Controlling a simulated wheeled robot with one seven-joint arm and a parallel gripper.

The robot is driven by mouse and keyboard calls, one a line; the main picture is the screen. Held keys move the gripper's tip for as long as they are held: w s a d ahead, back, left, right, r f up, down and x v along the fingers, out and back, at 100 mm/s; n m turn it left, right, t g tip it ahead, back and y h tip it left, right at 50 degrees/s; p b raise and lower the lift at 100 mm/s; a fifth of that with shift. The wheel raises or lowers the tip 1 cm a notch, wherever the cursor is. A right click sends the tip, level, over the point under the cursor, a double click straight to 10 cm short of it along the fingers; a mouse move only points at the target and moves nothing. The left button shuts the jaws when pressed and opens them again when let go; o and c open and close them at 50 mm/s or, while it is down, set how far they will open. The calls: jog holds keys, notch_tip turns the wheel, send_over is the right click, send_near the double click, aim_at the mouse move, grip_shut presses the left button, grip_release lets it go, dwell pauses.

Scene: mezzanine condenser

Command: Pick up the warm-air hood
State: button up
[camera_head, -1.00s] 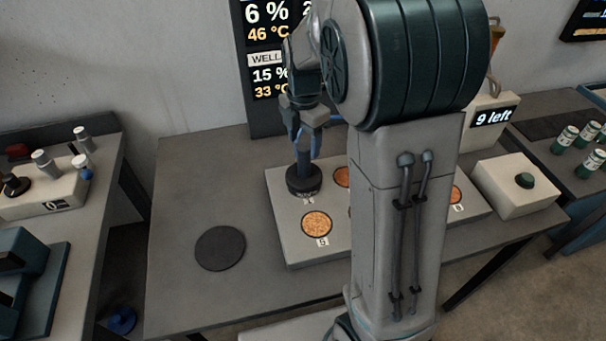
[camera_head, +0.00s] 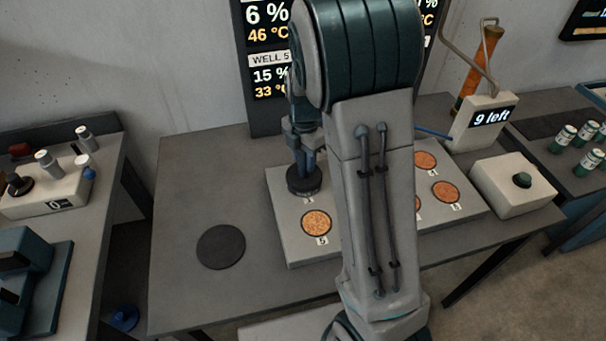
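The warm-air hood appears to be the dark round cap with an upright stem (camera_head: 304,181). It sits upright on a well near the back left of the pale well plate (camera_head: 290,245). My gripper (camera_head: 306,160) points down at the hood's stem, with its fingers beside the upper part of the stem. My arm and the small scale hide the gap between the fingers, so I cannot tell whether they are shut on the stem. My arm also covers the middle of the plate.
Copper-coloured wells (camera_head: 316,223) show on the plate. A flat dark disc (camera_head: 221,247) lies on the table to its left, with clear table around it. A pale box with a dark green button (camera_head: 522,181) and a "9 left" display (camera_head: 490,117) stand at right.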

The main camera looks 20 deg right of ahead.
grip_shut()
jog(key=shift+r, duration=0.2)
